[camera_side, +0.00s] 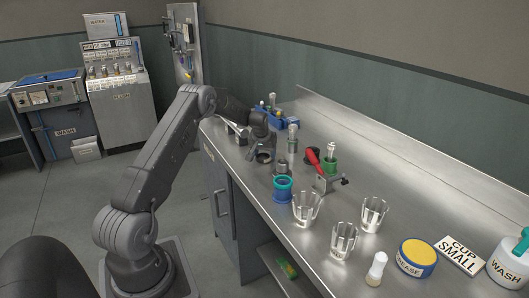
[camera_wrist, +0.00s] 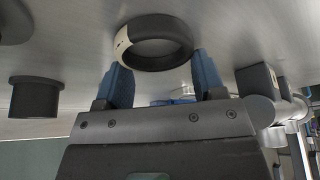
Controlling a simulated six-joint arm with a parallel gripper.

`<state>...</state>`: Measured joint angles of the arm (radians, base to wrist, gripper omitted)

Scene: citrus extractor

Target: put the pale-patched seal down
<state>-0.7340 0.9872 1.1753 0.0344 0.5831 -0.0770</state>
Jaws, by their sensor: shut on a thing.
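The pale-patched seal (camera_wrist: 180,42) is a thick black ring with a cream patch on its left side in the wrist view. My gripper (camera_wrist: 160,68) is shut on it, with a blue fingertip at either side of the ring. In the side view, a dark ring (camera_side: 264,156) shows at my gripper (camera_side: 258,148), over the steel bench beside a metal fitting. I cannot tell whether the seal touches the bench. Part of the gripper is hidden behind my wrist in the side view.
A metal post (camera_side: 292,140), a blue-green ring stack (camera_side: 283,189) and a red-handled tool (camera_side: 314,157) stand close by on the bench (camera_side: 420,190). Clear cups (camera_side: 306,207) stand nearer. A black flanged cylinder (camera_wrist: 35,97) is left in the wrist view.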

